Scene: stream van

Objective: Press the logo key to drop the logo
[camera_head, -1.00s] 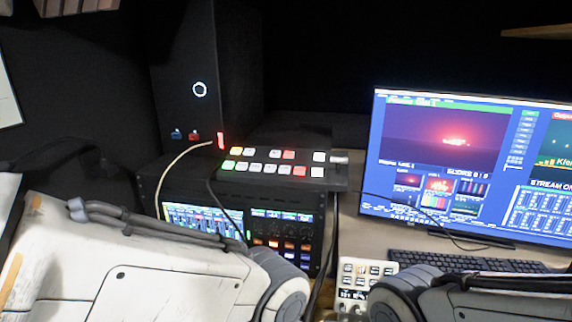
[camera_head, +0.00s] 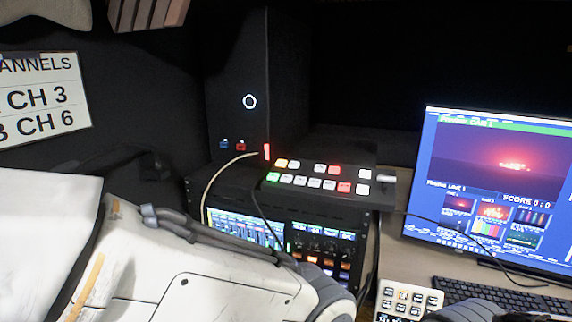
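The switcher panel (camera_head: 321,198) is a black slab with two rows of lit keys, lying on top of the rack unit. Its keys glow white, green, red and yellow; I cannot read which one is the logo key. A white keypad (camera_head: 408,300) with several small keys sits at the bottom edge, partly cut off. The monitor (camera_head: 497,185) at the right shows a red glowing picture and "SCORE 0 : 0". My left arm crosses the lower left, in front of the rack, with its gripper out of view. My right gripper is also out of view.
A rack unit with lit screens (camera_head: 243,229) stands under the panel, cables hanging across it. A black tower (camera_head: 236,90) stands behind it. A dark keyboard (camera_head: 497,299) lies below the monitor. A channels sign (camera_head: 42,98) is on the left wall.

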